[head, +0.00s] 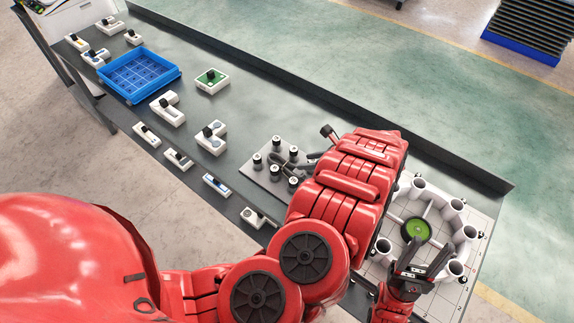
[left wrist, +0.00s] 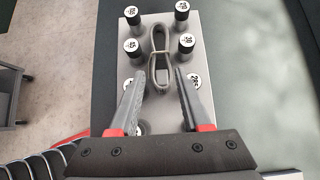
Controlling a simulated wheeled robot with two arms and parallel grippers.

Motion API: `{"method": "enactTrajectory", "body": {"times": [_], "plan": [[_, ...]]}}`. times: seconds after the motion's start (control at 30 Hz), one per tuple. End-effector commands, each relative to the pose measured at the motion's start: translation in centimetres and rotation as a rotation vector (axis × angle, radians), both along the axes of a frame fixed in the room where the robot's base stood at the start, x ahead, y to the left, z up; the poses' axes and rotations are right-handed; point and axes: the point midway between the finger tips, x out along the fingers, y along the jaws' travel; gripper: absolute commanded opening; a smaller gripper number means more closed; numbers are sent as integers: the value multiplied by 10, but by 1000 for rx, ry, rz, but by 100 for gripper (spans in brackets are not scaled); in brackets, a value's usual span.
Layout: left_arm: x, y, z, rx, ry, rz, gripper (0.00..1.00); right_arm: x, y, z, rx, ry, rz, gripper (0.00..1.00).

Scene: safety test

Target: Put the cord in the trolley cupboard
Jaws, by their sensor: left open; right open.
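The grey cord (left wrist: 160,55) is a bundled loop lying on a light grey plate (left wrist: 214,98) between black posts with numbered white tops. My left gripper (left wrist: 160,76) is open above the plate, its fingertips on either side of the cord's near part; I cannot tell whether they touch it. In the head view the plate (head: 262,173) is partly hidden by my left arm. My right gripper (head: 425,262) is open and empty beside a white ring-shaped holder. A grey piece of furniture (left wrist: 12,95) stands at the left; I cannot tell whether it is the trolley cupboard.
The dark bench (head: 235,115) carries a blue tray (head: 176,73), several white blocks with black knobs, and the white holder (head: 459,234) with a green disc (head: 415,230). A raised edge runs along its far side. A blue-based stack (head: 530,45) stands on the floor behind.

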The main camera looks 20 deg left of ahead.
Motion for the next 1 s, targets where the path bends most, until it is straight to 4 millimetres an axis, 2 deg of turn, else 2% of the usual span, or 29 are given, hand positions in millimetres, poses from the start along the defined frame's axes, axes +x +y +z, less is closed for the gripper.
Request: {"method": "enactTrajectory", "body": {"times": [0.03, 0.3, 0.73, 0.9, 1.0], "plan": [[2, 9, -5, 6, 2, 1, 48, 0, 0, 6, 0, 0, 0, 52], [12, 40, -39, 7, 4, 0, 48, 0, 0, 16, 0, 0, 0, 52], [21, 60, -60, 5, 1, 0, 48, 0, 0, 24, 0, 0, 0, 52], [26, 71, -76, 2, 0, -2, 48, 0, 0, 30, 0, 0, 0, 52], [29, 80, -85, 5, 1, -3, 48, 0, 0, 26, 0, 0, 0, 52]]}}
